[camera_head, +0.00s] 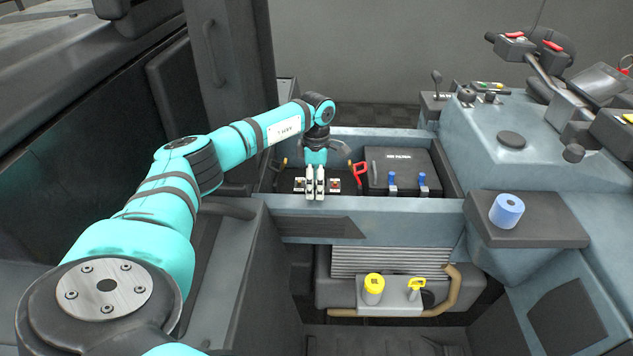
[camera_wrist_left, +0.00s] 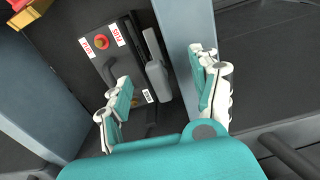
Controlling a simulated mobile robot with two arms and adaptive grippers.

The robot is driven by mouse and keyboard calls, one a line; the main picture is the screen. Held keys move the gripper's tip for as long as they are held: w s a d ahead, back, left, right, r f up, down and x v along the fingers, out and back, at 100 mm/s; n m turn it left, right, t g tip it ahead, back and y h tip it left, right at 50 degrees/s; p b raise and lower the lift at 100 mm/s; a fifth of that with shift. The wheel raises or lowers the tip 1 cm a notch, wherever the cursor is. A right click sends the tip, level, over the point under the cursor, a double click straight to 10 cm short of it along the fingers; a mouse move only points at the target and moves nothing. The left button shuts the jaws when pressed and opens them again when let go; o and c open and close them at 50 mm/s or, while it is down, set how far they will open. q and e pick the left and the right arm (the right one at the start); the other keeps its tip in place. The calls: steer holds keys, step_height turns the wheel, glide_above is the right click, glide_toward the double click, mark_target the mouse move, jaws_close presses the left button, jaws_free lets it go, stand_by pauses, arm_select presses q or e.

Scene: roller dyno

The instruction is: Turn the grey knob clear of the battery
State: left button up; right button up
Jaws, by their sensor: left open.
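The black battery (camera_wrist_left: 133,78) sits in the bay. It has a red terminal cap and red-and-white labels on top. It also shows in the head view (camera_head: 288,184), partly hidden by my gripper. A long grey piece (camera_wrist_left: 156,72), which looks like the grey knob, lies along the battery's edge, beside the bay wall. My left gripper (camera_head: 315,192) is over the battery, pointing down. In the wrist view its fingers (camera_wrist_left: 162,97) are wide apart, with the grey piece between them farther down. They look empty; contact cannot be told. My right gripper is not in view.
A black box (camera_head: 395,165) with two blue clips fills the bay's right side, and a red handle (camera_head: 361,172) stands between. The blue-grey bay wall (camera_head: 320,206) runs in front. A blue roll (camera_head: 507,210) stands on a shelf at right.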

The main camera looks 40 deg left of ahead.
arm_select(q)
steer(key=shift+r+p, duration=2.85)
steer(key=shift+r, duration=0.7)
